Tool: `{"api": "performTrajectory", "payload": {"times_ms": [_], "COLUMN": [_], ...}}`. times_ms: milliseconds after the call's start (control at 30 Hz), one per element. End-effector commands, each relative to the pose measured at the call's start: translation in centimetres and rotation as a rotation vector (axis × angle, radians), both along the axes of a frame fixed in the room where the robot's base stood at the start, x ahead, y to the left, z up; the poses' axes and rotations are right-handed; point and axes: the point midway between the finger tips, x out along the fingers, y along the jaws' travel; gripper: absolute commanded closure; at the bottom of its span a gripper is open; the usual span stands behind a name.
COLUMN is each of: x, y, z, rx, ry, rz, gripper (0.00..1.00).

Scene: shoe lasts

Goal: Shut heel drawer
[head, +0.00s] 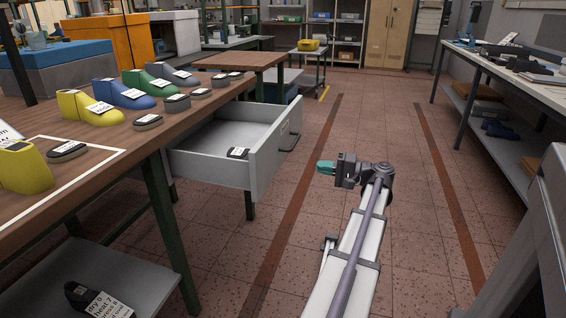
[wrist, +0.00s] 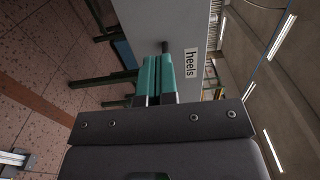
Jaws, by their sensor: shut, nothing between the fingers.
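The heel drawer (head: 262,160) is grey and stands pulled out from under the wooden workbench in the head view. A dark heel piece with a white label (head: 238,153) lies inside it. The drawer front carries a dark handle (head: 289,142). My gripper (head: 322,167) has teal fingers and is shut and empty, to the right of the drawer front and apart from it. In the wrist view the shut fingers (wrist: 155,80) point towards the grey drawer front (wrist: 185,25), which bears a "heels" label (wrist: 191,63).
The workbench (head: 110,145) holds yellow, blue, green and grey shoe lasts and several dark heel pieces. A lower shelf (head: 130,285) sits under it. The tiled floor (head: 400,140) is clear between this bench and the right-hand bench (head: 505,70).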

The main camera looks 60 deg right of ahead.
Motion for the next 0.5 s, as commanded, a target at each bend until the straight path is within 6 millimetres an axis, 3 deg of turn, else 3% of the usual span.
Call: {"api": "performTrajectory", "payload": {"times_ms": [233, 500], "x": [1.9, 7.4], "y": [0.7, 2.5], "z": [0.0, 0.0], "rx": [-0.001, -0.001], "ry": [0.002, 0.003], "rz": [0.004, 0.005], "gripper": [1.00, 1.00]}}
